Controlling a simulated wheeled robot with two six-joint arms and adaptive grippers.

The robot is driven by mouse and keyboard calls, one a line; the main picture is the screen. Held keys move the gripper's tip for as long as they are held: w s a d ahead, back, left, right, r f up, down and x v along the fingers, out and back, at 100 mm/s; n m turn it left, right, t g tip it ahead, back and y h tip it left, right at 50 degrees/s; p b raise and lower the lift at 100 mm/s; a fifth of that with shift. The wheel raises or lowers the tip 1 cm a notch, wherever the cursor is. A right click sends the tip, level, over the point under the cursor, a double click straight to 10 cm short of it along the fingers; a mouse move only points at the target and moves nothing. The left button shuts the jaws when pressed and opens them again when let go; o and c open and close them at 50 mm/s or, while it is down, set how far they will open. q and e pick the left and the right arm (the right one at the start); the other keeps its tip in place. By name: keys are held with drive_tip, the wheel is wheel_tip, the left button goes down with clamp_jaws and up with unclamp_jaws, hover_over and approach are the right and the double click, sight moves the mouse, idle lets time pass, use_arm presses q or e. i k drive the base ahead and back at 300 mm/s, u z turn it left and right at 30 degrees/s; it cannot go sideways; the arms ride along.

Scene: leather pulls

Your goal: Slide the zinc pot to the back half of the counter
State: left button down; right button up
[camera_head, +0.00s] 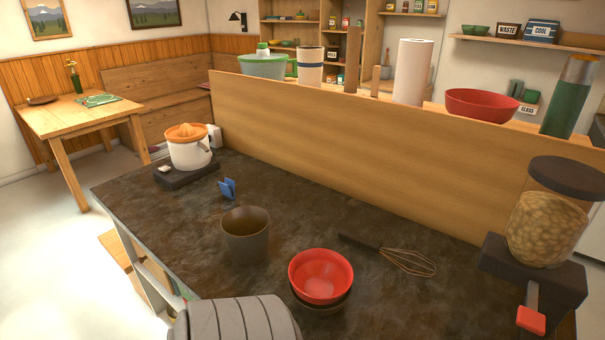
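The pot (246,236), a dark grey-brown, open-topped vessel that I take for the zinc pot, stands upright on the dark stone-like counter (330,220). It is nearer the counter's front edge at left than the wooden partition (330,140) along the back. Its visible inside looks empty. Neither of my grippers shows in the head view, and nothing is seen touching the pot.
A small blue item (227,188) lies behind the pot. A white juicer with an orange top (188,147) stands at far left. Counter between pot and partition is mostly clear.

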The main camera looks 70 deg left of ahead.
sight(245, 229)
drive_tip(key=z, duration=0.3)
drive_tip(key=k, duration=1.35)
drive_tip(key=u, duration=0.75)
